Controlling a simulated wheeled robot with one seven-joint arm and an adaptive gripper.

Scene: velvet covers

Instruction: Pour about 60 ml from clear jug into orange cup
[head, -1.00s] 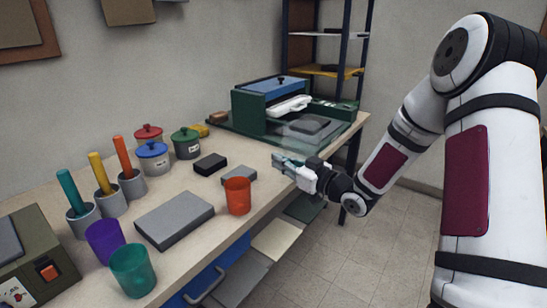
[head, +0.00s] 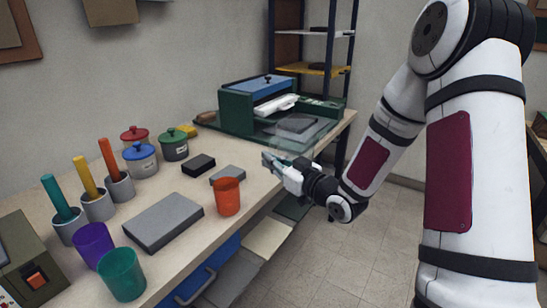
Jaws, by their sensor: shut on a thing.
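The orange cup (head: 227,198) stands upright near the front edge of the bench; I cannot see its inside clearly. My gripper (head: 271,161) is beyond the cup and to its right, apart from it, near the bench's front edge. It is shut on the clear jug (head: 290,147), which shows only as a faint see-through shape around and behind the fingers. The jug's rim, tilt and liquid level are too faint to tell.
A grey slab (head: 163,221) lies left of the cup, and a smaller grey block (head: 228,175) lies just behind it. Purple (head: 93,245) and teal (head: 122,274) cups stand at the front left. Lidded pots (head: 140,160) and a green machine (head: 238,112) stand farther back.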

